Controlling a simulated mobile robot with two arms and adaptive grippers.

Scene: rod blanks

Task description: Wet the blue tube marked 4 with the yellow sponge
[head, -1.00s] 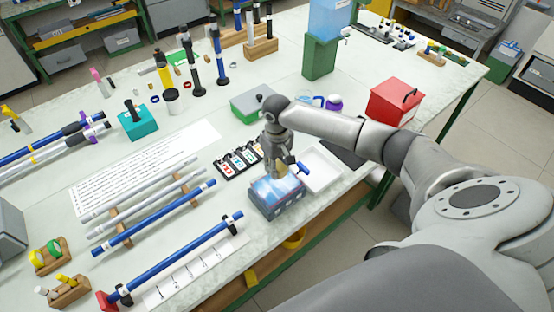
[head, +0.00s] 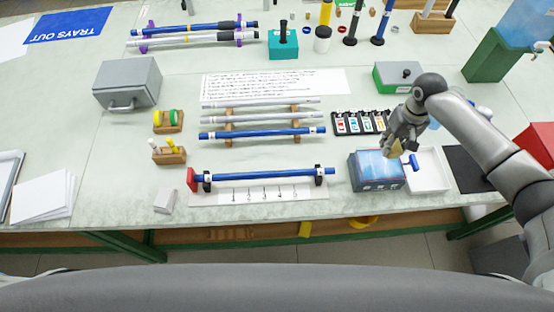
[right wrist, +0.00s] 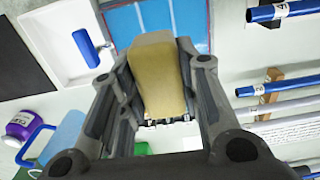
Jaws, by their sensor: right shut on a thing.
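My right gripper (head: 401,142) is shut on the yellow sponge (head: 396,149) and holds it above the grey water tub (head: 377,184). In the right wrist view the sponge (right wrist: 157,75) sits between the fingers, in front of the blue water (right wrist: 190,22). One blue tube (head: 262,177) lies level in the front fixture, left of the tub. Another blue tube (head: 262,133) lies on the wooden rack behind it. The right wrist view shows white number labels on both blue tubes, the front one (right wrist: 297,9) and the rack one (right wrist: 290,85); I cannot read the numbers surely. My left gripper is out of view.
A white tray (head: 437,181) with a blue-handled tool (head: 414,163) is right of the tub. A case of small colored items (head: 345,124) stands behind the tub. Pale rods (head: 255,105) share the rack. A numbered strip (head: 265,195) lies before the front tube.

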